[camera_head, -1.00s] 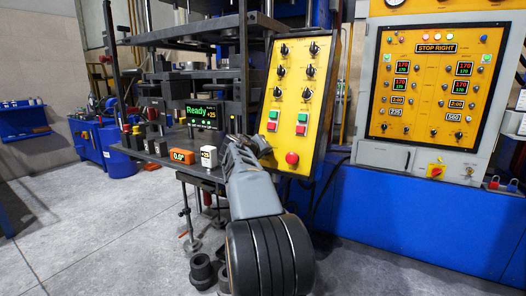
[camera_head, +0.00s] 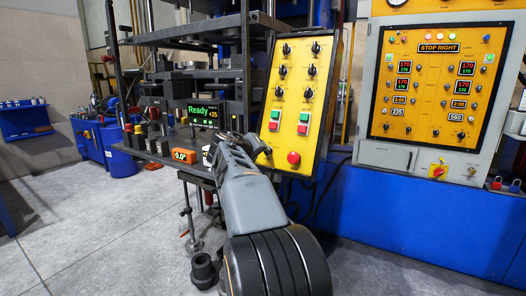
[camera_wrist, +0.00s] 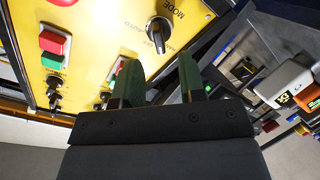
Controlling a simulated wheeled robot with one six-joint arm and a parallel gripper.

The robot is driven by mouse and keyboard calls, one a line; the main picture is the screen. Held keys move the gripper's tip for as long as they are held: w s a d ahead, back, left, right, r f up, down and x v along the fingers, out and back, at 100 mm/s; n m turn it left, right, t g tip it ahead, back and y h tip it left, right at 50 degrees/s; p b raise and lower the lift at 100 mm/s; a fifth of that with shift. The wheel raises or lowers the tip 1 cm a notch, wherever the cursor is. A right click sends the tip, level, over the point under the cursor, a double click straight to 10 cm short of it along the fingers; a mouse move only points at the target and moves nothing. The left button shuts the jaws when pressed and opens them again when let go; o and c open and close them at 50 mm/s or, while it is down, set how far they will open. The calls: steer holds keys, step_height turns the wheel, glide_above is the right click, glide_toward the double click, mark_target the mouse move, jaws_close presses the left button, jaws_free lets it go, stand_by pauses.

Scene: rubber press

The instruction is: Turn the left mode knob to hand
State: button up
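The mode knob (camera_wrist: 158,32) is a black knob on the yellow panel (camera_wrist: 100,22), with MODE and AUTO printed beside it in the wrist view. That view shows the panel roughly upside down. My gripper (camera_wrist: 158,68) is open, its two dark green fingers apart and nothing between them. The knob lies just beyond the fingertips, in line with the gap; I see no contact. In the head view my gripper (camera_head: 262,147) is at the panel's lower left. There it hides the mode knob, or the knob is too small to tell.
The panel also carries several black knobs (camera_head: 282,71), green and red buttons (camera_head: 302,130) and a red mushroom button (camera_head: 293,157) close right of my gripper. A display reading Ready (camera_head: 204,113) and an orange counter (camera_head: 184,155) stand to the left. Open floor (camera_head: 100,225) lies front left.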

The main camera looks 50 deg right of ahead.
steer(key=v, duration=0.8)
steer(key=shift+s+a, duration=0.15)
steer(key=shift+a, duration=0.2)
steer(key=shift+r, duration=0.1)
steer(key=s+a+n+y+p, duration=0.2)
steer(key=s+a+y+p, duration=0.2)
steer(key=a+p, duration=0.5)
steer(key=s+a+n+y+p, duration=0.2)
steer(key=s+a+y+p, duration=0.3)
steer(key=a+p, duration=0.4)
steer(key=s+a+n+y+p, duration=0.1)
steer(key=s+a+y+p, duration=0.3)
steer(key=a+p, duration=0.5)
steer(key=shift+s+a+f+n+g+y+p, duration=0.2)
steer(key=shift+f+n+g+y+p, duration=0.15)
steer(key=shift+y, duration=0.25)
